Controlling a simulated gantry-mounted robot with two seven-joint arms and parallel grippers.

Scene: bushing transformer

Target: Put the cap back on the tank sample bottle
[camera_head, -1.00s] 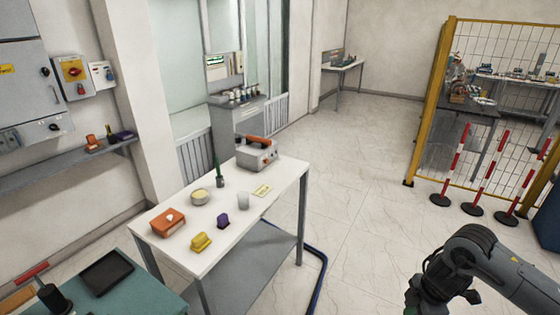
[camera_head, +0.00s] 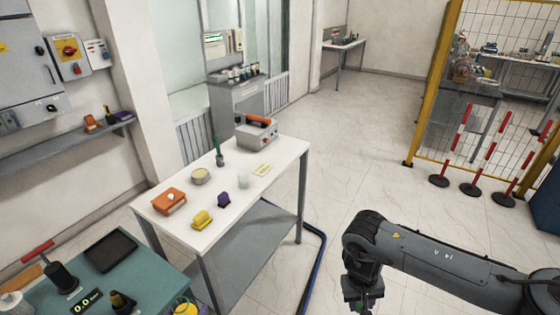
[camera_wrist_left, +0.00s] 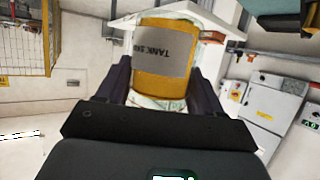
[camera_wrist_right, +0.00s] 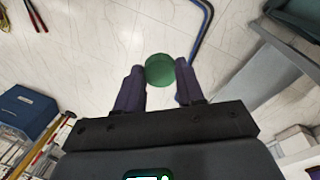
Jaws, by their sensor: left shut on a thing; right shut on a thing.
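The tank sample bottle (camera_wrist_left: 155,72), amber with a grey label reading "TANK", shows in the left wrist view. My left gripper (camera_wrist_left: 164,82) is shut on it, with one dark finger at each side. I cannot make out its mouth. The green round cap (camera_wrist_right: 160,69) shows in the right wrist view. My right gripper (camera_wrist_right: 160,76) is shut on it, holding it above the floor. In the head view my right gripper (camera_head: 362,300) hangs at the bottom, right of the white table. My left gripper does not show in the head view.
The white table (camera_head: 270,180) carries an orange box (camera_head: 169,201), a yellow block (camera_head: 202,219), a purple piece (camera_head: 224,200) and a grey instrument (camera_head: 256,133). A teal bench (camera_head: 150,265) stands at lower left. Open floor lies right of the table, before the yellow fence (camera_head: 432,90).

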